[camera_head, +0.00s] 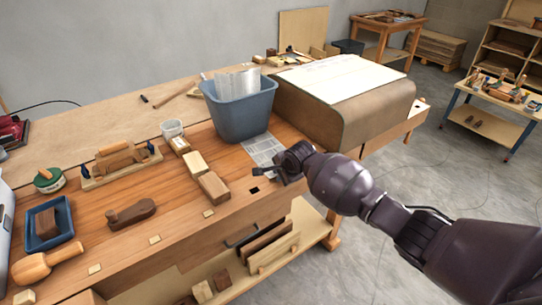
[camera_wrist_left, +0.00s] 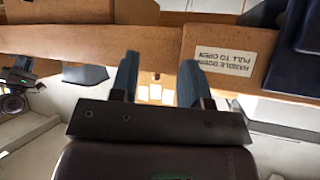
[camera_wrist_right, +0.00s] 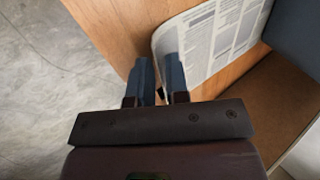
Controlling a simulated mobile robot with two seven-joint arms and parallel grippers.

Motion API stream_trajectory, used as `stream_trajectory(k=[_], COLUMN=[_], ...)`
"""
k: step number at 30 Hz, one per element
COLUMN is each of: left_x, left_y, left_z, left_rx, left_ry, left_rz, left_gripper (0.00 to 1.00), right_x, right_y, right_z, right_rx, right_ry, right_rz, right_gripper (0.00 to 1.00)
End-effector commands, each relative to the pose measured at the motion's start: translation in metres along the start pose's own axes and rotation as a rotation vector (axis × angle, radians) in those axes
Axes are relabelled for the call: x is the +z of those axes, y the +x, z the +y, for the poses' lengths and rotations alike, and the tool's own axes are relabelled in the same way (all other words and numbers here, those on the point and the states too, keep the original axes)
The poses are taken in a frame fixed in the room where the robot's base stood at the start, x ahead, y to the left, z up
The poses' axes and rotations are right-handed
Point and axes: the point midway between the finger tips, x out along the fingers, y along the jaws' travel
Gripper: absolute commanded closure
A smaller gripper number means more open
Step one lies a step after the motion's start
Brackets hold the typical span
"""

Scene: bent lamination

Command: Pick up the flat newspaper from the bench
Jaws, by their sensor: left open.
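The flat newspaper (camera_head: 264,149) lies on the bench top, in front of the blue-grey bin, with printed columns showing. It also shows in the right wrist view (camera_wrist_right: 215,35), with a rounded edge close to the fingers. My right gripper (camera_head: 284,172) is at the newspaper's near right end. In the right wrist view its fingers (camera_wrist_right: 160,62) stand a narrow gap apart, with the newspaper's edge at them. Whether they grip it is unclear. My left gripper (camera_wrist_left: 157,75) is open and empty in front of a wooden edge. It is outside the head view.
The blue-grey bin (camera_head: 241,109) holding paper stands behind the newspaper. A large brown curved block (camera_head: 368,117) with a pale top is to the right. Wood blocks (camera_head: 213,187), a plane (camera_head: 131,213) and a mallet (camera_head: 46,264) lie to the left.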

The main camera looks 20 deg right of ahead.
Motion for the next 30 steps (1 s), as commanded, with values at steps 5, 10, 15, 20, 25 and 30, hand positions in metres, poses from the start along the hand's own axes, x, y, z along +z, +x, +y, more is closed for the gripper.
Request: stream_trajectory(k=[5, 10, 15, 20, 25, 30], left_x=[-0.001, -0.001, -0.001, -0.002, -0.004, -0.013], left_y=[0.0, 0.0, 0.0, 0.0, -0.001, -0.007], left_z=[0.0, 0.0, 0.0, 0.0, 0.0, -0.001], left_rx=[0.0, 0.0, 0.0, 0.0, 0.0, 0.0], left_ry=[0.0, 0.0, 0.0, 0.0, 0.0, 0.0], left_rz=[0.002, 0.002, 0.003, 0.003, 0.003, 0.002], left_gripper=[0.57, 0.57, 0.57, 0.57, 0.57, 0.57], right_x=[0.0, 0.0, 0.0, 0.0, -0.001, -0.006], right_y=[0.0, 0.0, 0.0, 0.0, -0.002, -0.011], right_z=[0.0, 0.0, 0.0, 0.0, -0.001, -0.007], right_rx=[0.0, 0.0, 0.001, 0.001, 0.001, 0.002], right_ry=[0.0, 0.0, 0.0, 0.0, 0.0, 0.0], right_rz=[0.0, 0.0, 0.0, 0.0, 0.0, 0.0], right_gripper=[0.85, 1.0, 1.0, 1.0, 1.0, 1.0])
